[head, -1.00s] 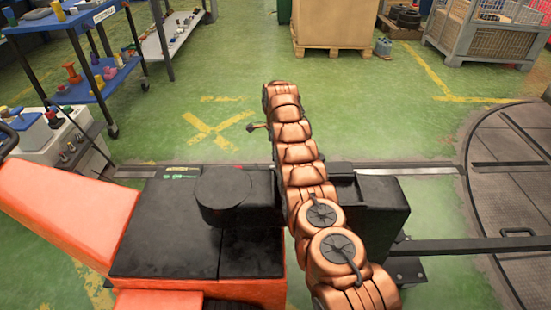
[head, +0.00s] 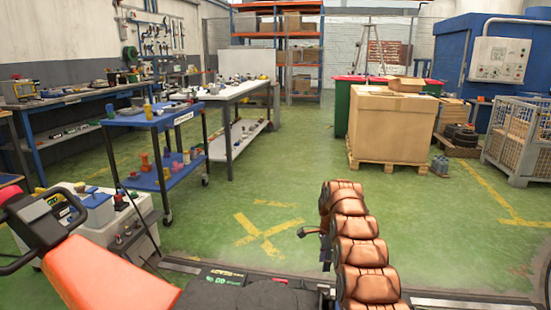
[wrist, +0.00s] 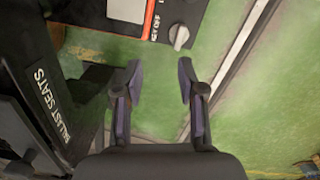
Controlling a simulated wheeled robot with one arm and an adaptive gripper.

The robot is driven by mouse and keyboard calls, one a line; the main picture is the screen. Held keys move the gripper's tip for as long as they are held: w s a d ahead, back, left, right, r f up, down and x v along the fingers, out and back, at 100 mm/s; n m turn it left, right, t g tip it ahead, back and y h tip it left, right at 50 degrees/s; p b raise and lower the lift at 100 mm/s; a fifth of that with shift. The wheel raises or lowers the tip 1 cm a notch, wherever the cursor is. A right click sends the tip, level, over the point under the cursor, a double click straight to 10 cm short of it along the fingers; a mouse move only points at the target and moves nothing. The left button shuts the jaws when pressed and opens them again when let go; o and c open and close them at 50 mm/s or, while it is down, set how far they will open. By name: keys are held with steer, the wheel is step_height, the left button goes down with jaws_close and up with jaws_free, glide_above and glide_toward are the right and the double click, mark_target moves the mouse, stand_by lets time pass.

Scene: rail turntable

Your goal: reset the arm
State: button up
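My gripper (wrist: 160,80) shows in the wrist view with its two fingers spread apart. Nothing is between the fingertips; the green floor shows there. In the head view my copper-coloured arm reaches forward from the lower right, and my gripper itself is hidden. In the wrist view a dark panel with a grey knob (wrist: 179,36) lies ahead of the fingers, apart from them. A black part lettered "BALLAST SEATS" (wrist: 47,105) is to the left of the fingers.
A steel rail (wrist: 235,55) runs along the floor right of the gripper. In the head view a blue cart (head: 150,116) stands left, and a large carton (head: 391,125) on a pallet stands ahead. A wire cage (head: 515,140) is at right. The green floor between is open.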

steer(key=s+a+r+n+g, duration=0.1)
steer(key=s+r+n, duration=0.4)
steer(key=s+r, duration=0.45)
steer(key=s+a+r+n, duration=0.1)
steer(key=s+r+n, duration=0.4)
steer(key=s, duration=0.8)
steer(key=s+d+n+g, duration=0.15)
steer(key=s+n, duration=0.25)
steer(key=s, duration=1.3)
steer(key=s+d+n, duration=0.2)
steer(key=s+n, duration=0.1)
steer(key=s, duration=1.4)
step_height(320, 180, up, 25)
steer(key=t+p, duration=0.1)
steer(key=p, duration=2.3)
steer(key=shift+s+a+r+h+p, duration=0.15)
steer(key=shift+s+a+h+p, duration=0.05)
steer(key=shift+s+h+p, duration=0.15)
